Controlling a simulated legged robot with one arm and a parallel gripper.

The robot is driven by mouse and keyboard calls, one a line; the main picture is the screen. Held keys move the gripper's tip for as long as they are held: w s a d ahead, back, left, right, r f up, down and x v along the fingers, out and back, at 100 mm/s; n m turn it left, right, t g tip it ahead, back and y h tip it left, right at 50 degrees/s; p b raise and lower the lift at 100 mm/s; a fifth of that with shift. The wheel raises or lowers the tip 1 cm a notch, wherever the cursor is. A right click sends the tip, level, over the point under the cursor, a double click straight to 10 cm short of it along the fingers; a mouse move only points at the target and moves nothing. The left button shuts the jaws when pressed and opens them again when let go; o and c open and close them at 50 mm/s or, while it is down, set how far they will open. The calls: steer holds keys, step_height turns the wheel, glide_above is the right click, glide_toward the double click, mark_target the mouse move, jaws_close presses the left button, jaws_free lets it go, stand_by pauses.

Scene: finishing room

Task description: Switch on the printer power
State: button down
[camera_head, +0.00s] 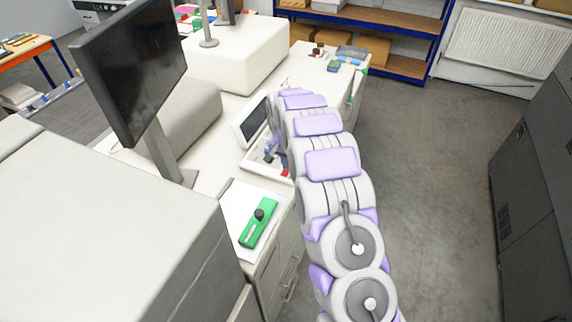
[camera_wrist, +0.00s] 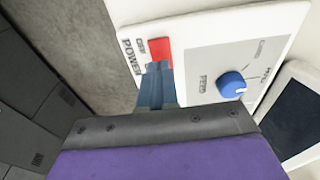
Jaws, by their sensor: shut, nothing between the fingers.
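In the wrist view, a red power switch (camera_wrist: 160,47) is set in a pale control panel (camera_wrist: 208,58), beside printing that reads POWER. A blue knob (camera_wrist: 231,84) is to its right on the panel's grey face. My gripper (camera_wrist: 157,70) is shut, with its blue-grey fingertips right at the lower edge of the red switch in the picture. I cannot tell whether they touch it. In the head view, the red switch (camera_head: 286,173) shows as a small patch beside my arm, which hides part of the panel.
A screen (camera_head: 254,120) stands just behind the panel. A large monitor (camera_head: 132,65) is at left. A green tool with a black knob (camera_head: 259,222) lies on the white counter in front. Grey cabinets (camera_head: 540,170) line the right side, and the floor (camera_head: 430,170) between is clear.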

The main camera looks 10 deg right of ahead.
step_height(320, 180, up, 8)
steer(key=a, duration=0.2)
step_height(320, 180, up, 4)
glide_above(283, 173)
steer(key=d, duration=0.1)
steer(key=b, duration=0.7)
steer(key=f, duration=0.4)
steer(key=w+f, duration=0.1)
steer(key=f, duration=0.3)
steer(key=w+d+f, duration=0.1)
steer(key=f, duration=0.3)
steer(key=shift+a+f, duration=0.15)
steer(key=shift+f, duration=0.5)
